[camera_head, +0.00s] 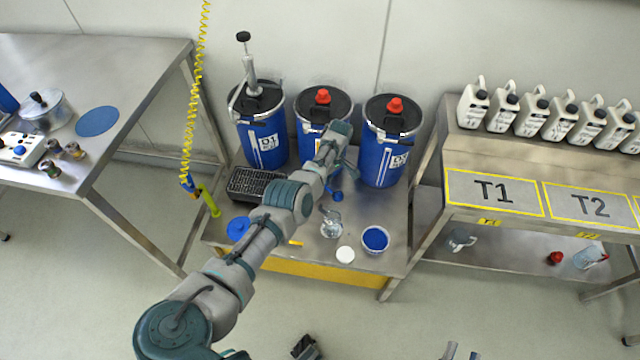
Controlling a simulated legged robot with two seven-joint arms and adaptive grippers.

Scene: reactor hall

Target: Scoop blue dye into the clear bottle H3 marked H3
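A clear bottle (331,228) stands on the low steel bench; no H3 mark is readable on it. A white-rimmed dish of blue dye (375,239) sits to its right. A small blue item (337,196) shows just behind the bottle, partly hidden. My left arm reaches across from the lower left, its wrist above the bench behind the bottle. Its fingers cannot be made out, nor whether they hold anything.
Blue drums (265,137) line the back of the bench. A black rack (253,185), blue disc (238,229) and white disc (345,255) lie on it. A coiled yellow hose (191,130) hangs left.

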